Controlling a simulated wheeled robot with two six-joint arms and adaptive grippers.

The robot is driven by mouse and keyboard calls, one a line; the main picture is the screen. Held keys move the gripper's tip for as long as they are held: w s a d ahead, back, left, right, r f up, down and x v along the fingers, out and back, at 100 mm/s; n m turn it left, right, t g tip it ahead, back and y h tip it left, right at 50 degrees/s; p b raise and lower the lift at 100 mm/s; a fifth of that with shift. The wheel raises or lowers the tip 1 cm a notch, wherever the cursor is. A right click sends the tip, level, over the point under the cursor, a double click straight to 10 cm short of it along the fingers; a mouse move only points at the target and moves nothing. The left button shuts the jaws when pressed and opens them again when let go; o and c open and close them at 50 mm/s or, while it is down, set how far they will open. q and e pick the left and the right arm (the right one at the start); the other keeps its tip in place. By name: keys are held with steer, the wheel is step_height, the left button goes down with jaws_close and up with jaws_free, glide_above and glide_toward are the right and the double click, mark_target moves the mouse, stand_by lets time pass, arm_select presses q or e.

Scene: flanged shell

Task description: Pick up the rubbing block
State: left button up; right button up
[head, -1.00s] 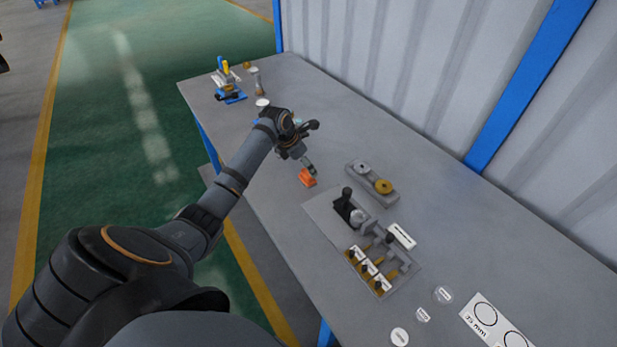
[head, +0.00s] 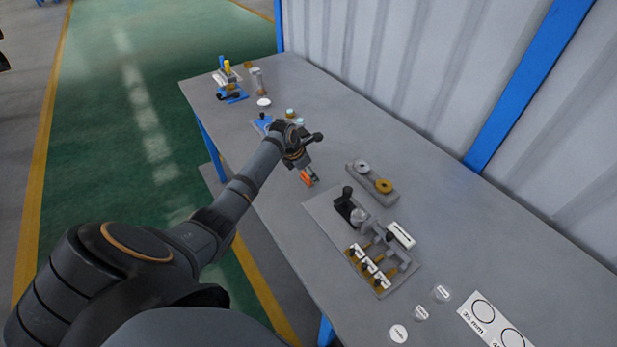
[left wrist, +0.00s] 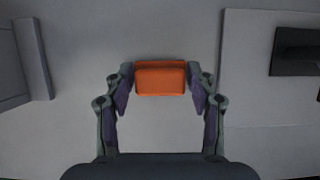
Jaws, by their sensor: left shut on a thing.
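The rubbing block, an orange block (head: 306,178), is at the front part of the grey table, left of the grey fixture plate. In the left wrist view the orange block (left wrist: 160,78) sits between the fingertips of my left gripper (left wrist: 160,84), with a fingertip against each side. In the head view my left gripper (head: 307,172) reaches down over the block and partly hides it. I cannot tell whether the block touches the table or is slightly above it. My right gripper is not in view.
A grey plate (head: 325,212) with a black-handled tool and several brass-tipped parts lies right of the block. A grey holder with two round discs (head: 372,184) stands behind it. Blue and yellow equipment (head: 229,82) is at the far left. Labelled discs (head: 398,333) lie near the front.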

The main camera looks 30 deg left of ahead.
arm_select(q)
steer(key=shift+c, duration=1.1)
step_height(320, 180, up, 18)
steer(key=b, duration=0.2)
